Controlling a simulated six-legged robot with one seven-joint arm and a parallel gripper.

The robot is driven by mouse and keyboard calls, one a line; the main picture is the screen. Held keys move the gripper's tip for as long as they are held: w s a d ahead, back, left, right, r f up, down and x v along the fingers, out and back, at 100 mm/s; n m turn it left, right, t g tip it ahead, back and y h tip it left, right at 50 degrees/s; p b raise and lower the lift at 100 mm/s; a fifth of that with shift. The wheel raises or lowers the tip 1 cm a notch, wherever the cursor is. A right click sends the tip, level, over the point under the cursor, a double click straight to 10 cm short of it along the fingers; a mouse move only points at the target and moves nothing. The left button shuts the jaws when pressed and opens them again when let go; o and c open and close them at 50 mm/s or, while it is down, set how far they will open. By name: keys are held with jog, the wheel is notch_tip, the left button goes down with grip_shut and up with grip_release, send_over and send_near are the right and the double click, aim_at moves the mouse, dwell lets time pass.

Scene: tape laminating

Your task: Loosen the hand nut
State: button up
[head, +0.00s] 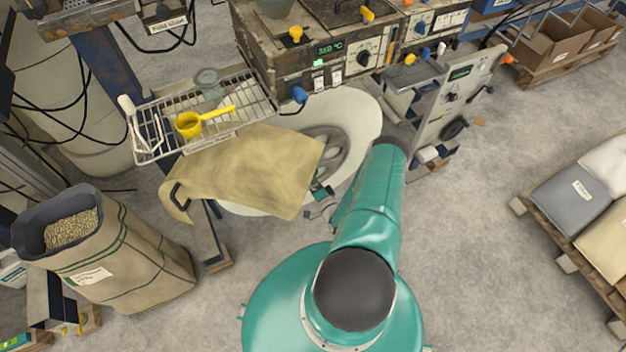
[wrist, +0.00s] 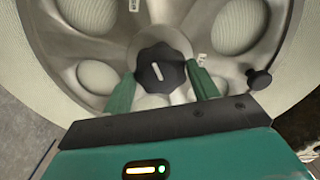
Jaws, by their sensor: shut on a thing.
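The hand nut (wrist: 160,72) is a black, lobed knob with a pale line across its face. It sits at the centre of a grey metal reel hub (wrist: 97,50) with round holes. In the wrist view my gripper (wrist: 160,70) has one teal finger on each side of the nut and is shut on it. In the head view the hub (head: 322,148) shows partly, inside a large pale roll (head: 366,118). The nut cannot be made out there, and my arm hides part of that area.
A small black knob (wrist: 260,79) stands out at the hub's right side. A tan cloth (head: 245,170) hangs over the roll's left part. A wire rack (head: 150,112) holds a yellow scoop (head: 188,124). A control cabinet (head: 300,50) stands behind.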

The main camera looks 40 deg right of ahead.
jog(key=o, duration=1)
jog(key=v, duration=1.3)
jog(key=shift+s+a, duration=0.1)
jog(key=shift+s, duration=0.3)
jog(key=shift+s, duration=0.1)
